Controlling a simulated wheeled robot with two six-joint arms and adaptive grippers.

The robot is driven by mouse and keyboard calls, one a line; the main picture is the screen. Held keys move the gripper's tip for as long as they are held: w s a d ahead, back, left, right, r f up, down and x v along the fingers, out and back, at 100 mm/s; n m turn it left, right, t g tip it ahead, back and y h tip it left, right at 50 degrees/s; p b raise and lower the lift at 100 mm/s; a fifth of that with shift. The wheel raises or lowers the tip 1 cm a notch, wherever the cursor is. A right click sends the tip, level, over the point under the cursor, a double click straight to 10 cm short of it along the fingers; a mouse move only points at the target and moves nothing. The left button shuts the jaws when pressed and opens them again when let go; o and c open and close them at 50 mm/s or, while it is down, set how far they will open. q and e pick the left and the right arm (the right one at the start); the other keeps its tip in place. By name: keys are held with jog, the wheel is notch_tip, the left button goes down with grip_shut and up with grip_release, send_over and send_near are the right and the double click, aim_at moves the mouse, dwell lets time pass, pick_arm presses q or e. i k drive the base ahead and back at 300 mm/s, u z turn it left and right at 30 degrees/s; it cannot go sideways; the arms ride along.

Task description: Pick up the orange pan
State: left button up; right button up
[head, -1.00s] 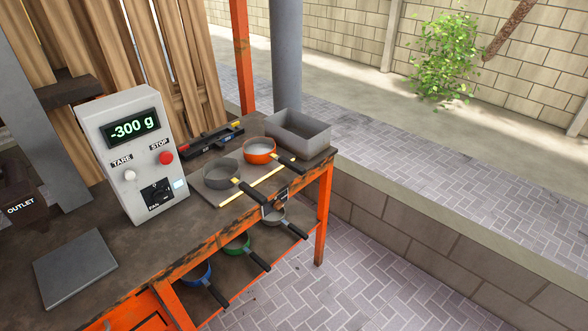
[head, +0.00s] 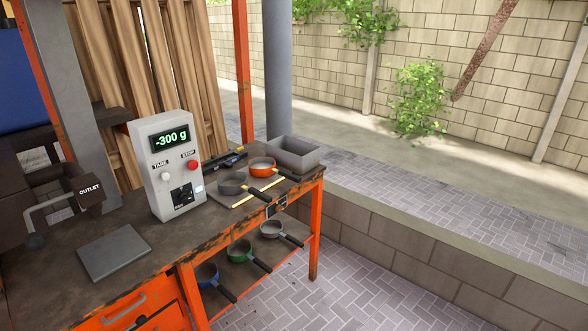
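The orange pan (head: 262,171) stands upright on the workbench top, at the far right part of the bench. Its dark handle points to the lower right. A grey pan (head: 231,187) sits just to its left and nearer, on a flat plate (head: 248,196) with yellow strips. Neither of my grippers shows in the head view.
A grey metal bin (head: 297,158) stands right behind the orange pan. A control box (head: 167,172) reading -300 g and a flat scale plate (head: 113,253) are to the left. Blue (head: 207,274), green (head: 239,253) and grey (head: 271,229) pans sit on the lower shelf. Paved floor at right is free.

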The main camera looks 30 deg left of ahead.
aim_at(259, 167)
jog(key=z, duration=0.55)
jog(key=i, duration=2.95)
jog(key=u, duration=1.35)
jog(key=i, duration=0.75)
jog(key=u, duration=1.1)
jog(key=i, duration=0.25)
jog(key=u, duration=0.15)
